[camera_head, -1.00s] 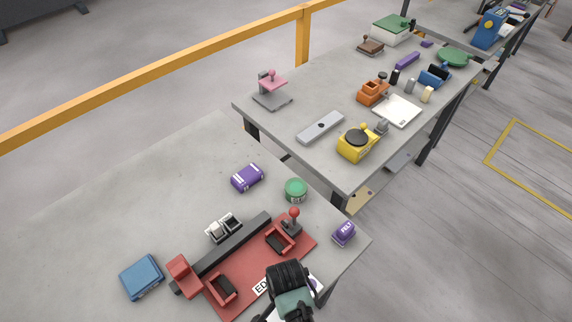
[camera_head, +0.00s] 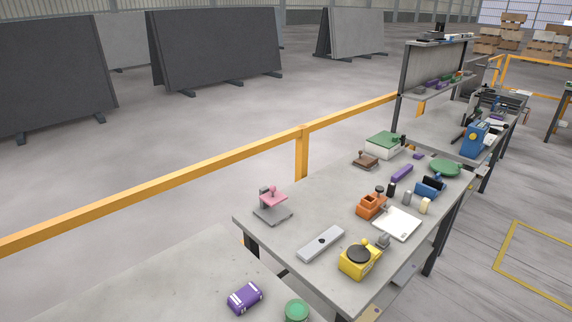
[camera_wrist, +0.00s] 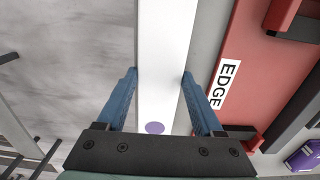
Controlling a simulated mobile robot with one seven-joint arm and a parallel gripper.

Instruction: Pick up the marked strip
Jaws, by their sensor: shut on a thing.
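A long white strip (camera_wrist: 165,40) with a purple dot (camera_wrist: 155,128) near its lower end runs up the middle of the wrist view. My gripper (camera_wrist: 160,80) has its two blue fingers on either side of the strip and is shut on it. The strip's far end runs out of the picture. I cannot tell whether the strip is clear of the bench. The head view shows neither my gripper nor the strip.
A red fixture (camera_wrist: 251,62) with an "EDGE" label (camera_wrist: 224,84) lies right of the strip; floor shows on the left. In the head view, a purple item (camera_head: 245,298) and a green tin (camera_head: 297,311) stand on the near bench. A cluttered second bench (camera_head: 318,203) stands beyond.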

